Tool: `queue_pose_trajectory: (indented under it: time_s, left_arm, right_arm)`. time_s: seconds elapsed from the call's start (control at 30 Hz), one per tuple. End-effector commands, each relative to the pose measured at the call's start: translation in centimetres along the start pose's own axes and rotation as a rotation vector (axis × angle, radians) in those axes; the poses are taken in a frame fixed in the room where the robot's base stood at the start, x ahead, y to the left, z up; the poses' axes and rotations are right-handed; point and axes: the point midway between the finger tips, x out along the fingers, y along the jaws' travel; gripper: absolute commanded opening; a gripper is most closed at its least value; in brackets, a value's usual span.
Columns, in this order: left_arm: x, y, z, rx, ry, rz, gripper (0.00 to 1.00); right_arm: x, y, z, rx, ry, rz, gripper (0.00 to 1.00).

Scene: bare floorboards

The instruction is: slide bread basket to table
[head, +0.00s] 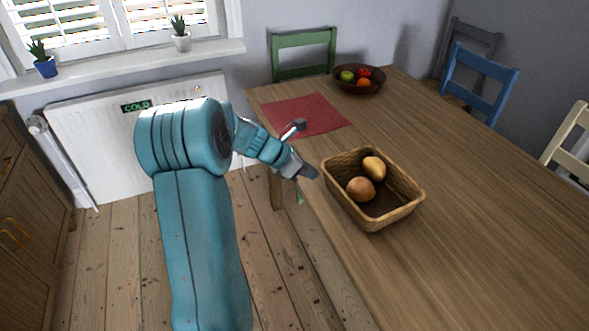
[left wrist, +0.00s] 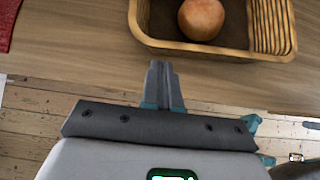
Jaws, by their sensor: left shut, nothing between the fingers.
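The bread basket (head: 398,213) is a woven brown rectangular basket with two bread rolls in it, a rounder one (head: 360,189) and a paler one (head: 374,168). It sits on the wooden table (head: 480,215) close to the table's left edge. My left gripper (head: 313,174) is shut and empty, just left of the basket at the table edge. In the left wrist view the closed fingers (left wrist: 160,68) point toward the near wall of the basket (left wrist: 190,49); I cannot tell whether they touch it. One roll (left wrist: 201,18) shows there. My right gripper is not in view.
A red cloth (head: 308,114) and a brown fruit bowl (head: 360,86) lie farther back on the table. Green (head: 303,52), blue (head: 483,80) and cream (head: 572,150) chairs stand around it. The tabletop right of the basket is clear. A radiator (head: 90,135) is at the wall.

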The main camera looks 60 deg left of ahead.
Motion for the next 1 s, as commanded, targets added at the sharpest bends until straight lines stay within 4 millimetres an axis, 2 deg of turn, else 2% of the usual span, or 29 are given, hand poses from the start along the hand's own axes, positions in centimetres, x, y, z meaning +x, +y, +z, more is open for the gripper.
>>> queue_pose_trajectory:
  time_s: [0.2,0.57,0.67,1.0]
  left_arm:
    - [1.3,0.0,1.4,-0.001,0.0,-0.001,0.0]
    - [1.5,0.0,1.6,-0.001,0.0,-0.001,0.0]
    - [2.0,-0.1,2.6,0.001,0.0,-0.005,0.0]
    - [7.1,-0.1,8.0,0.0,0.001,-0.006,0.0]
  right_arm:
    - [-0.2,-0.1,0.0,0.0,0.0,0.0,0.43]
    - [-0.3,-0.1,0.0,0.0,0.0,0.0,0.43]
    - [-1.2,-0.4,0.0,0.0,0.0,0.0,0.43]
    - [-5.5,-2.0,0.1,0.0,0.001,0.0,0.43]
